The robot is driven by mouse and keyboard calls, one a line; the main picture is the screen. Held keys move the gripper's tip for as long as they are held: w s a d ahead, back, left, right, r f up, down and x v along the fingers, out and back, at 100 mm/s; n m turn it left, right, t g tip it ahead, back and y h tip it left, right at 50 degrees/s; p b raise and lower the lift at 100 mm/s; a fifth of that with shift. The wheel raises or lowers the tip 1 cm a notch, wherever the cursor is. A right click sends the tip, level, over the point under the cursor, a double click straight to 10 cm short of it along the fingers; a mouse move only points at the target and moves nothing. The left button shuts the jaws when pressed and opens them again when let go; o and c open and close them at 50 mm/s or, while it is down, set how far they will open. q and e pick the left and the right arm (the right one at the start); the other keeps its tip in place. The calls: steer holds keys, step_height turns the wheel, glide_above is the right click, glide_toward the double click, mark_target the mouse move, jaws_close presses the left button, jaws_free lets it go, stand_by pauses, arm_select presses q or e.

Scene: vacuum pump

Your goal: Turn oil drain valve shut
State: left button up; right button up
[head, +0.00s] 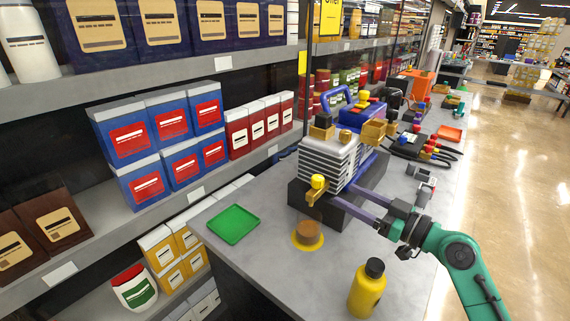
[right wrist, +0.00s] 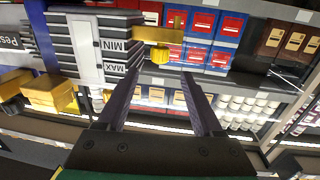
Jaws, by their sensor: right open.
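The vacuum pump (head: 328,160), with a ribbed grey body and blue handle, stands on a dark base on the grey bench. The oil drain valve (head: 317,190) is a brass fitting with a yellow knob at the pump's near end. In the right wrist view, the valve's yellow knob (right wrist: 160,54) hangs below the brass spout, beside the MIN/MAX labels. My right gripper (head: 342,199) comes from the right, open and empty. In the wrist view, its fingertips (right wrist: 160,78) lie on either side of the knob's line, apart from it. My left gripper is not in view.
A brown cup on a yellow disc (head: 296,243) stands on the bench below the valve. A yellow bottle (head: 366,293) stands at the front and a green tray (head: 233,223) lies left. Shelves of boxes line the left. Several fittings and hoses lie behind the pump.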

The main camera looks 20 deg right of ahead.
mark_target(314, 175)
arm_select(q)
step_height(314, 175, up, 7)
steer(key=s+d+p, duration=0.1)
steer(key=p, duration=0.5)
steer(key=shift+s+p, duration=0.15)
steer(key=shift+p, duration=0.2)
arm_select(e)
steer(key=x, duration=1.3)
steer(key=shift+r, duration=0.2)
jaws_close()
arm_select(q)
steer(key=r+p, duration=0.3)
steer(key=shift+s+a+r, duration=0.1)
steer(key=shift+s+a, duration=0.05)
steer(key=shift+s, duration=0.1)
arm_select(e)
steer(key=shift+w+d+m+t+h, duration=0.1)
steer(key=shift+m+t+h, duration=0.15)
steer(key=shift+m+h, duration=0.25)
steer(key=shift+w+d+m+t+h, duration=0.1)
steer(key=shift+m+t+h, duration=0.2)
steer(key=shift+h, duration=0.4)
